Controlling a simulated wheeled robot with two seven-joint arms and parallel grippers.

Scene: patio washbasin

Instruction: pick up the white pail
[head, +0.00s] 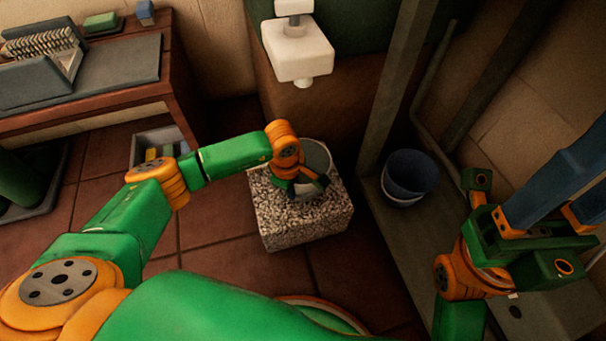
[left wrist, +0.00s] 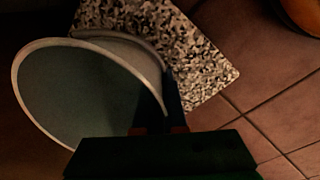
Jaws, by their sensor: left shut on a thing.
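The white pail (head: 318,157) is at the speckled stone block (head: 285,235), below the white wall fixture. My left gripper (head: 302,186) is shut on the pail's near side and hides part of it. In the left wrist view the pail (left wrist: 85,90) shows its round rim and dim grey inside, with a dark finger (left wrist: 174,108) against its wall. I cannot tell whether its base touches the block (left wrist: 205,65). My right gripper (head: 582,183) is at the right edge, its blue fingers apart and nothing seen between them; their tips are cut off.
A dark blue bucket (head: 411,173) stands right of the block, beyond a post (head: 392,95). A white fixture (head: 298,48) hangs above the pail. A wooden table (head: 110,95) with a rack and a grey bin (head: 147,142) are at left. Tiled floor is clear left of the block.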

